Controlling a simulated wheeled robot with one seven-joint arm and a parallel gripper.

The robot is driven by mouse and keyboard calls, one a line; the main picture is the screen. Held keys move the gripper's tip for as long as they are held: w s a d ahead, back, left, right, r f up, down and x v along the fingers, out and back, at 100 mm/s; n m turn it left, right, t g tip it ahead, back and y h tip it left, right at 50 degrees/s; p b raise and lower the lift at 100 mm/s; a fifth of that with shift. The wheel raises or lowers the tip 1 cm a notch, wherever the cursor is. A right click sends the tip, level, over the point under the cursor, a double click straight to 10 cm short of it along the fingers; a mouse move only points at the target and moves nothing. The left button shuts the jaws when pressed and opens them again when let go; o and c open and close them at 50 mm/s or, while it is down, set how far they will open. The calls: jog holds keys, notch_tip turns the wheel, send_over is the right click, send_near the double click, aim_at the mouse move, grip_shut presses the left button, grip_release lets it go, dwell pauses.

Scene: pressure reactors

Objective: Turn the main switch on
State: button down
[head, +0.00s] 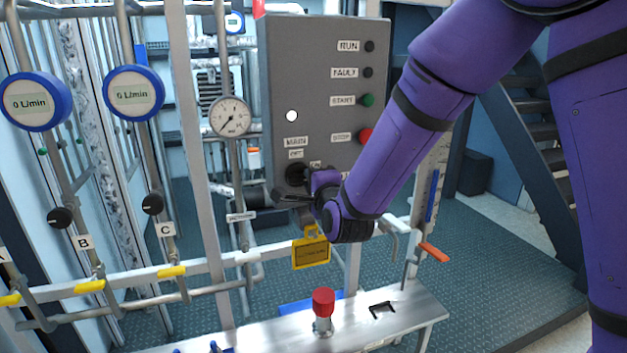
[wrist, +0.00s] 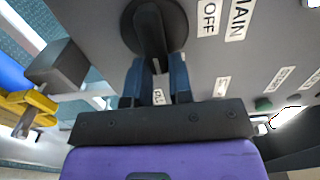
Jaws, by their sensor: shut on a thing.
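The main switch (head: 297,173) is a round black knob low on the grey control panel (head: 310,80), under the MAIN and OFF labels. In the wrist view the knob (wrist: 153,28) has a raised bar handle across it. My gripper (wrist: 157,75) has its two fingers on either side of the handle's end and is shut on it. In the head view my gripper (head: 305,185) reaches the knob from the right and hides part of it. A label between the fingers is partly covered, and the handle's exact angle is hard to tell in the head view.
The panel also carries RUN and FAULT lamps, a green START button (head: 367,100) and a red STOP button (head: 365,135). A yellow padlock-like tag (head: 311,252) hangs below my gripper. A red-capped valve (head: 323,302) stands on the bench below. Pipes and gauges fill the left.

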jog(key=shift+f, duration=0.1)
jog(key=c, duration=1)
grip_release()
jog(key=v, duration=1)
jog(key=shift+s, duration=0.4)
jog(key=shift+d, duration=0.1)
